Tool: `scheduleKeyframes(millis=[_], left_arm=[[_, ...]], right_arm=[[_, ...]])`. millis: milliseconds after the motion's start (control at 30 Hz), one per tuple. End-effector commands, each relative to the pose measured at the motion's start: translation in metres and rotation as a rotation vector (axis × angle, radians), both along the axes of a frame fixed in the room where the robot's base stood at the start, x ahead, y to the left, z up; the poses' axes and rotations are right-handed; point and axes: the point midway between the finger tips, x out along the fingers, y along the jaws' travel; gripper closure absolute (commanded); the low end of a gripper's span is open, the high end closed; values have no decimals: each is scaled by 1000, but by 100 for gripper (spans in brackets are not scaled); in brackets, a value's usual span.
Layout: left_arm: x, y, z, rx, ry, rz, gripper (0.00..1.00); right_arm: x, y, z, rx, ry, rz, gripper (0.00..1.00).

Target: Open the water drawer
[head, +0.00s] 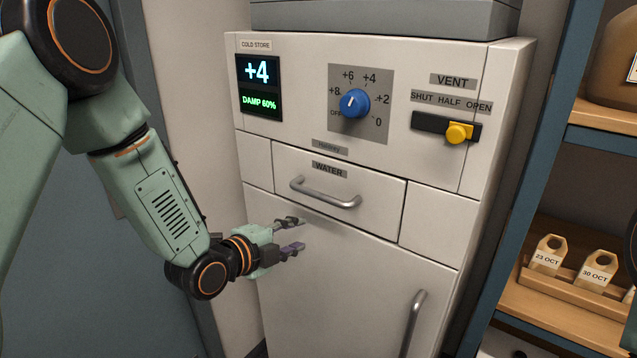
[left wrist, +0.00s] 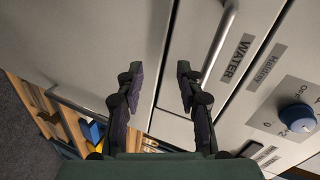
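The water drawer (head: 375,206) is a white panel with a WATER label in the middle of the cold store front. Its face looks flush with the cabinet, so it is shut. Its curved grey handle (head: 325,196) also shows in the left wrist view (left wrist: 219,42), right of the fingers. My left gripper (head: 302,234) is in front of the cabinet, below and a little left of the handle. In the left wrist view its two fingers (left wrist: 158,70) are apart with nothing between them. The gripper appears clear of the handle. My right gripper is not in view.
Above the drawer are a blue dial (head: 354,103), a display (head: 259,88) and a yellow vent slider (head: 459,133). A lower door with an upright handle (head: 413,322) is below. Shelves with dated paper bags (head: 548,254) stand at the right.

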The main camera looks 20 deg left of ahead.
Motion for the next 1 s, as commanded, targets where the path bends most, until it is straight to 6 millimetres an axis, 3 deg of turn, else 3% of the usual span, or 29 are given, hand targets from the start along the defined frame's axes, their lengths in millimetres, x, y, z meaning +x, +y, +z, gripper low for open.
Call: scheduleKeyframes(millis=[33,100,233,367,733,1000], left_arm=[[7,1,28,37,-56,-20,63],[12,1,47,82,-114,-41,63],[18,0,63,128,-168,-63,63],[28,-4,62,140,-175,-68,63],[79,-22,50,135,-175,-68,63],[94,-26,47,132,-173,-66,63]], right_arm=[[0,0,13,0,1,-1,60],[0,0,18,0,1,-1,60],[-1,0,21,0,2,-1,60],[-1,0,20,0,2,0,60],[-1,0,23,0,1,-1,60],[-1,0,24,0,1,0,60]])
